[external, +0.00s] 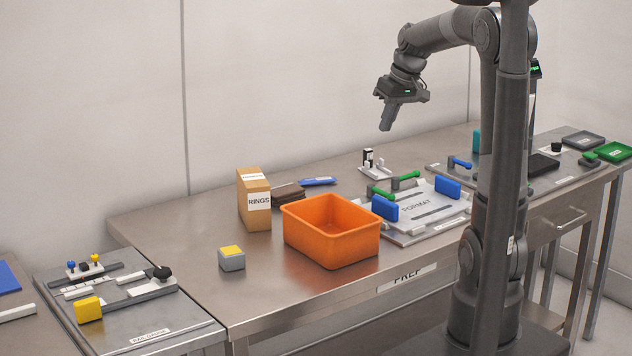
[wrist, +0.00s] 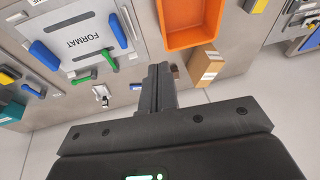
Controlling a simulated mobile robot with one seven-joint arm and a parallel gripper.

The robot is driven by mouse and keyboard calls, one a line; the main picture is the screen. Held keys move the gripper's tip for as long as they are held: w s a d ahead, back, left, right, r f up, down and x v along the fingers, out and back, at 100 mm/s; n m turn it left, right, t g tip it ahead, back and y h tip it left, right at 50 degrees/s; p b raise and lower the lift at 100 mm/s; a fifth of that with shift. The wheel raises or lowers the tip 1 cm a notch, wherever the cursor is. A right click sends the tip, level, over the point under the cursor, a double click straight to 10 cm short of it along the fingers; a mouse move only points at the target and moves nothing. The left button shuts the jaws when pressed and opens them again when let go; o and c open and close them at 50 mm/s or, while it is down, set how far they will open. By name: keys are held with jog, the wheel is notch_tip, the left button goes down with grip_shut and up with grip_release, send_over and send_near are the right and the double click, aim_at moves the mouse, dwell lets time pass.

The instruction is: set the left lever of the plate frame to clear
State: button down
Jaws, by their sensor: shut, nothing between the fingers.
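The plate frame holds a grey plate marked FORMAT (external: 420,207), which is also in the wrist view (wrist: 80,30). At its back edge are two green-handled levers: the left one (external: 380,193) and the right one (external: 408,176). They also show in the wrist view, one (wrist: 84,81) and the other (wrist: 110,60). Blue pieces stand at the plate's left (external: 385,207) and right (external: 447,188). My gripper (external: 386,128) is shut and empty, high above the bench behind the frame, touching nothing. Its fingers show in the wrist view (wrist: 160,72). Any clear marking is too small to read.
An orange bin (external: 332,252) stands just left of the frame. A small white stand (external: 373,170) is close behind the frame. The air around my gripper is free.

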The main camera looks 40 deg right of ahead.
jog(key=w+d+f+y, duration=0.1)
jog(key=w+d+f, duration=0.3)
jog(key=d, duration=0.4)
jog(key=w+d+f+y, duration=0.1)
jog(key=w+d+f, duration=0.2)
jog(key=d+f, duration=0.3)
jog(key=w+d+f+y, duration=0.1)
jog(key=w+d+f, duration=0.3)
jog(key=d, duration=0.8)
notch_tip(320, 180, down, 2)
jog(key=shift+w+f+t, duration=0.1)
jog(key=shift+w+t, duration=0.2)
jog(key=shift+t, duration=0.1)
jog(key=x, duration=0.9)
jog(key=shift+w+a+f, duration=0.1)
jog(key=shift+a+f, duration=0.05)
jog(key=shift+a, duration=0.1)
jog(key=a, duration=0.1)
jog(key=a+f, duration=0.1)
jog(key=a, duration=0.1)
jog(key=shift+w+a, duration=0.1)
jog(key=shift+a, duration=0.45)
jog(key=shift+a, duration=0.15)
